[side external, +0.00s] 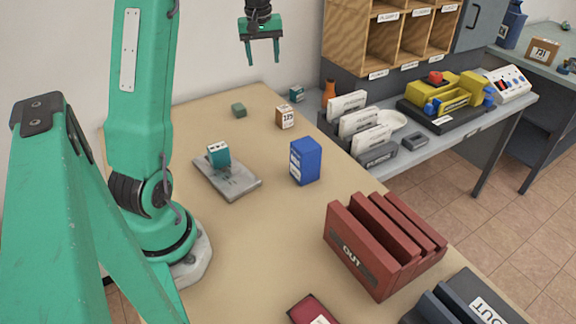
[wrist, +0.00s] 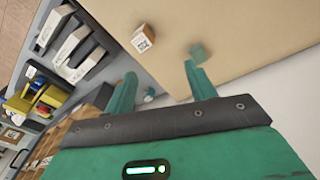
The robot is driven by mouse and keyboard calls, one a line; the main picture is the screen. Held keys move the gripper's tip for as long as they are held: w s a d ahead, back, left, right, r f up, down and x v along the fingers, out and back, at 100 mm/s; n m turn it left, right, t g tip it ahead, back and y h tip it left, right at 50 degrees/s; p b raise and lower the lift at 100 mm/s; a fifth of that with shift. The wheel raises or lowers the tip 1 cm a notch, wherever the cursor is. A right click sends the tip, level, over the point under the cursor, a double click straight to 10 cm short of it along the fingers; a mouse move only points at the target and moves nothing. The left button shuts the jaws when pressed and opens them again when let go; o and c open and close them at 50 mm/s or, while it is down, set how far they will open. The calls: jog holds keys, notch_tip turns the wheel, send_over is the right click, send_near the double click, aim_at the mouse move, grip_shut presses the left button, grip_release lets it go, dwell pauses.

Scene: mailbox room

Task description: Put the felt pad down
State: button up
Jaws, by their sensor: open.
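A small dark green block (side external: 239,110), which may be the felt pad, lies on the tan table near its far edge. It also shows in the wrist view (wrist: 198,51), just beyond the right fingertip. My gripper (side external: 264,61) is open and empty, raised above the far end of the table and apart from the block. In the wrist view its two fingers (wrist: 160,74) stand wide apart with nothing between them. I cannot tell for sure that the green block is felt.
A grey slab (side external: 240,186) carries a teal block (side external: 218,153). A labelled brown box (side external: 285,117), a blue box (side external: 305,162) and a red OUT rack (side external: 362,262) stand on the table. Wooden pigeonholes (side external: 384,42) rise at the right. The table's middle front is clear.

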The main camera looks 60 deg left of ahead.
jog(key=s+d+r+m+t, duration=0.15)
jog(key=d+r+m, duration=0.25)
jog(key=d, duration=0.7)
jog(key=s+d+f+m+t, duration=0.2)
jog(key=s+d+m, duration=0.7)
jog(key=s+d, duration=0.6)
jog(key=d+t, duration=0.1)
jog(key=d, duration=0.4)
jog(key=shift+s+h, duration=0.4)
